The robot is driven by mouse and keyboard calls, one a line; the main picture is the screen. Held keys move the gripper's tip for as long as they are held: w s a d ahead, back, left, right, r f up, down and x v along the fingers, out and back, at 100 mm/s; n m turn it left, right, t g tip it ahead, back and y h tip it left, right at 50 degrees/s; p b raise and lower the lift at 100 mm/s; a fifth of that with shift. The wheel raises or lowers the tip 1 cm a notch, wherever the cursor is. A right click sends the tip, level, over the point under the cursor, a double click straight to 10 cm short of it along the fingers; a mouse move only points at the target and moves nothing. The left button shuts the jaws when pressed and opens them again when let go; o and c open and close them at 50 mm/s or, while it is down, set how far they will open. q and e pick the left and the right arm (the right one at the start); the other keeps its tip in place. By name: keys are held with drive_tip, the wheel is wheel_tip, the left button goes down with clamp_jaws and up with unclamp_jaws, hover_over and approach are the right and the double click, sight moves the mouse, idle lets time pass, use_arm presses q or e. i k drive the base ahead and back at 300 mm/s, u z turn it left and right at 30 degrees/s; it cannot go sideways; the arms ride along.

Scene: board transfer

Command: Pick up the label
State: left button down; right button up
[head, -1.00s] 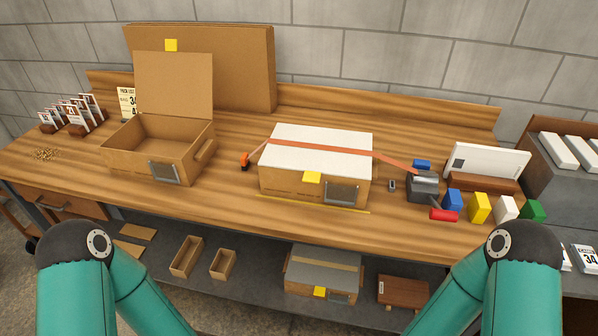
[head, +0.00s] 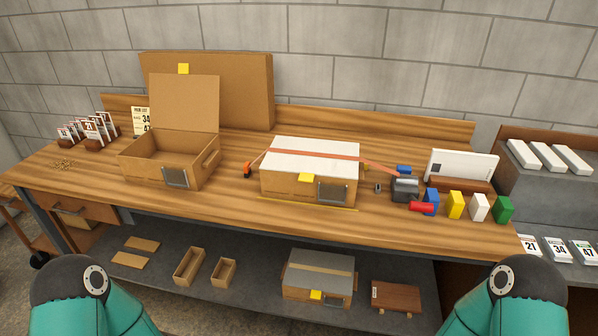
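Several white number cards that look like labels lie at the right edge: one reads 21 (head: 528,246), one 34 (head: 558,250) and one 47 (head: 584,252). I cannot tell which one is meant by the label. More small numbered cards (head: 90,130) stand in wooden holders at the far left of the bench. A pack list (head: 141,120) showing 34 and a partly hidden 47 stands behind the open box. Neither of my grippers is in view; only my teal arm links show at the bottom corners.
An open cardboard box (head: 140,165) and a closed box with a white top (head: 308,186) and an orange strap stand on the wooden bench (head: 240,215). A tape dispenser (head: 405,188) and coloured blocks (head: 455,205) are to the right. Trays and boxes lie on the lower shelf (head: 150,285).

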sight(72, 129)
drive_tip(key=z, duration=0.15)
drive_tip(key=i, duration=0.9)
drive_tip(key=z, duration=1.05)
drive_tip(key=i, duration=0.1)
drive_tip(key=u, duration=2.7)
drive_tip(key=k, duration=0.9)
drive_tip(key=u, duration=0.1)
drive_tip(key=i, duration=0.4)
drive_tip(key=u, duration=0.05)
